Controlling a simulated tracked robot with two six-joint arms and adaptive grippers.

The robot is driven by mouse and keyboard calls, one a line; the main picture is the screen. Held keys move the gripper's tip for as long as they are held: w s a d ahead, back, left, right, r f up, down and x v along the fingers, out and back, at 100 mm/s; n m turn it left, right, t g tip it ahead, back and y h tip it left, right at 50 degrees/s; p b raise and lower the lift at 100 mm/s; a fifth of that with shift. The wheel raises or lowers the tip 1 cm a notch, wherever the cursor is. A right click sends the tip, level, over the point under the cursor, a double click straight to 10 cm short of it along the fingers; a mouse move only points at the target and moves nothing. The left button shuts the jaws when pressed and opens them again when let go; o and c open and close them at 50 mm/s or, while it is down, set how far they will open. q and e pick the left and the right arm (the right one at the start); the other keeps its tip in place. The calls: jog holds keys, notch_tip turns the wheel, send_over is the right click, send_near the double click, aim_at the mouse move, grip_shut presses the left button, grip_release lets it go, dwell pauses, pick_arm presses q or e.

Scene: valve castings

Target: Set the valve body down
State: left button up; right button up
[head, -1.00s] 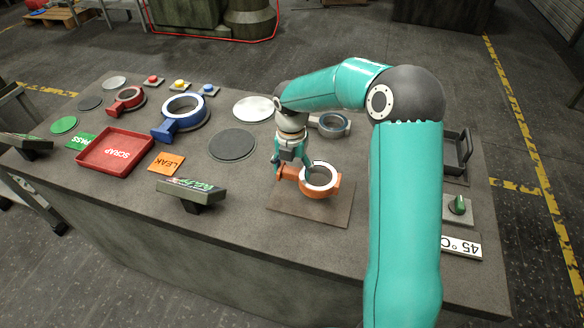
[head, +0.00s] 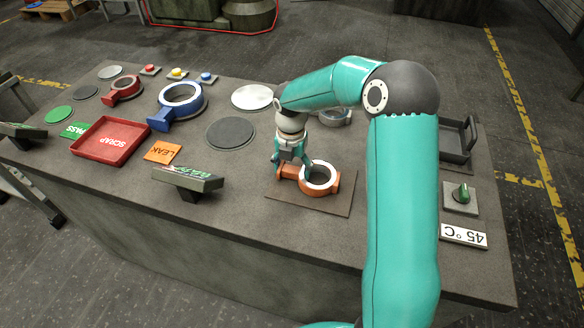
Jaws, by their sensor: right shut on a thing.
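The orange valve body (head: 320,191) is a ring with a pale top rim and a stub pointing left. It is upright over the brown square mat (head: 325,205) near the table's front, and appears to rest on it or very close to it. My right gripper (head: 300,168) points down and is shut on the valve body at its left side, where the stub meets the ring. The fingers partly hide that side. My left gripper is not in view.
A blue casting (head: 163,122) and a red casting (head: 119,98) stand at left. A red scrap tray (head: 88,156) and a tilted display (head: 188,179) are nearer the front. A grey casting (head: 342,117) is partly behind my arm. A dark tray (head: 456,157) is at right.

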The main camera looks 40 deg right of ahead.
dwell(0.3)
jog(key=o, duration=1.9)
jog(key=shift+a+f, duration=0.1)
jog(key=shift+f, duration=0.1)
notch_tip(320, 180, up, 12)
jog(key=shift+w+r, duration=0.1)
jog(key=shift+w, duration=0.05)
